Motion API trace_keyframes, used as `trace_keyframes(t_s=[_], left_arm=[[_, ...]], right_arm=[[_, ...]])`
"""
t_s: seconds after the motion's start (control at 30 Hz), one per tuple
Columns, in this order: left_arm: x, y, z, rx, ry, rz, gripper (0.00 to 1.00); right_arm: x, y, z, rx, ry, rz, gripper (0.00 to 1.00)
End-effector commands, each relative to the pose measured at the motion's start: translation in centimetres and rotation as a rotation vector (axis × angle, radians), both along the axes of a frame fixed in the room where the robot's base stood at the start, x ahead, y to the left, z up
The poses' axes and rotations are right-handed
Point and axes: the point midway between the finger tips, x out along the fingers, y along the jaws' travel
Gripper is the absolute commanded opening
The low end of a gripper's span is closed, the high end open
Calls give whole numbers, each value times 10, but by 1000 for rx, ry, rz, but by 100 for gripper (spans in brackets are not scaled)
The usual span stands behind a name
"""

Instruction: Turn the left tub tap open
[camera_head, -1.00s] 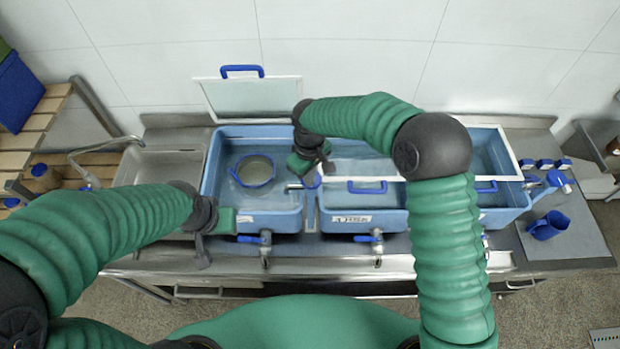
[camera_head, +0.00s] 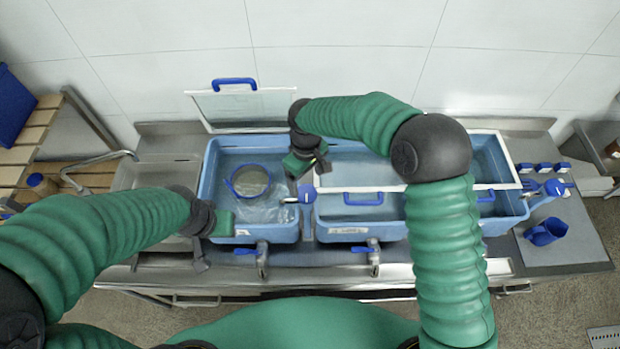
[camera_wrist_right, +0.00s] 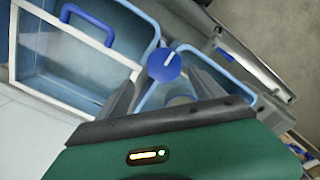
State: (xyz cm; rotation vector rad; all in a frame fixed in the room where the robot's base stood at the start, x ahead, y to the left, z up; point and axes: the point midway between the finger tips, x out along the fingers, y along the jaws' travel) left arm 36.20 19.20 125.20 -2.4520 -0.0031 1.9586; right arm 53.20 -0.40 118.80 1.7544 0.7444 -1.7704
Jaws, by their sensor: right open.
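The left tub (camera_head: 211,180) is blue and uncovered. A tap with a round blue knob (camera_head: 307,194) stands at its right wall, its spout (camera_head: 290,200) pointing left over the tub. Pale, rippled streaks show in the tub below the spout. My right gripper (camera_head: 311,168) is open and empty, just behind and above the knob. In the right wrist view the blue knob (camera_wrist_right: 164,67), with a white mark, appears beyond and between the open fingertips (camera_wrist_right: 163,83), apparently apart from them. My left gripper (camera_head: 205,235) is by the tub's front left corner; its jaws are unclear.
A blue-rimmed round sieve (camera_head: 249,181) is in the left tub. Its glass lid (camera_head: 240,108) stands raised behind. The right tub (camera_head: 360,230) has a framed lid with a blue handle (camera_head: 363,198). Blue-levered valves (camera_head: 262,252) line the front. A blue jug (camera_head: 546,231) stands at right.

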Motion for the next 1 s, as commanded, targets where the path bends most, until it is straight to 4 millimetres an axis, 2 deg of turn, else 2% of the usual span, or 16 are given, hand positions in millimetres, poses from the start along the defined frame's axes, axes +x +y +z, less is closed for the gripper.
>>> trace_keyframes(t_s=[0.1,1.0], left_arm=[[0,0,12,0,0,1,36],[0,0,67,0,0,0,36]], right_arm=[[-1,-1,16,1,-1,1,77],[2,-1,92,3,-3,0,77]])
